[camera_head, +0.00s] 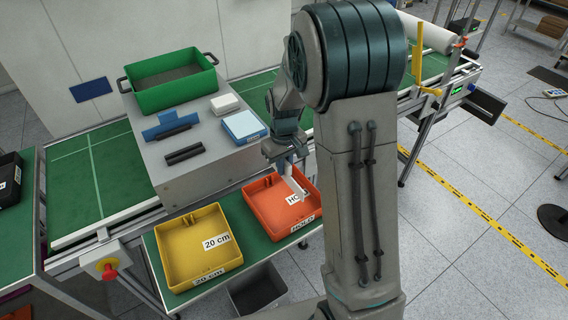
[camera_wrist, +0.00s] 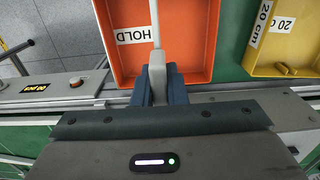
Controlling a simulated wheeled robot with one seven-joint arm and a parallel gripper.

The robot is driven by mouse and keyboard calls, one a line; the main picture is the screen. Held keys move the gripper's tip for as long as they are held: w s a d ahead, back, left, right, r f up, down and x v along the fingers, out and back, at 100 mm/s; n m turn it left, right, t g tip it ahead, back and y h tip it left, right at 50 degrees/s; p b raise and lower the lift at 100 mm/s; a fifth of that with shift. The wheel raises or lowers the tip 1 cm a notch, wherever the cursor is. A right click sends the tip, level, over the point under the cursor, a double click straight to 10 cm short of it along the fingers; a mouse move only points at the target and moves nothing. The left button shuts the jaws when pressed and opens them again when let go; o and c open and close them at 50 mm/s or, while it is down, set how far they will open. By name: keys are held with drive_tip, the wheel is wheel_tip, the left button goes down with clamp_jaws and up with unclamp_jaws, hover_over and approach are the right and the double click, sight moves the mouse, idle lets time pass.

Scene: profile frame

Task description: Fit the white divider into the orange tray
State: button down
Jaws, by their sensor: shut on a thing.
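The orange tray (camera_head: 262,223) stands on the green bench at the centre, with HOLD labels; it fills the upper middle of the wrist view (camera_wrist: 193,78). My gripper (camera_head: 286,168) is above the tray's back part, shut on the white divider (camera_head: 295,188). In the wrist view, the divider (camera_wrist: 155,22) shows as a thin white strip seen nearly edge-on, running forward from my gripper (camera_wrist: 157,88) across the tray beside the HOLD label. A pale grip piece sits between the fingers. I cannot tell whether the divider's lower edge touches the tray floor.
A yellow tray (camera_head: 180,277) marked 20 cm stands just left of the orange tray. Behind, a grey box top (camera_head: 205,150) carries a green bin (camera_head: 165,96), a blue-and-white block (camera_head: 243,126) and dark bars (camera_head: 184,153). A dark open bin (camera_head: 257,290) is below the bench.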

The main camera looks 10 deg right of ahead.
sight(285, 180)
drive_tip(key=shift+f, duration=0.1)
drive_tip(key=shift+f+b, duration=2.8)
drive_tip(key=shift+f, duration=0.5)
drive_tip(key=shift+f+b, duration=2.1)
drive_tip(key=shift+f, duration=0.25)
drive_tip(key=c, duration=1.4)
unclamp_jaws()
drive_tip(key=shift+o, duration=0.2)
wheel_tip(285, 180, up, 14)
drive_tip(key=shift+f+b, duration=0.1)
drive_tip(key=shift+b, duration=0.25)
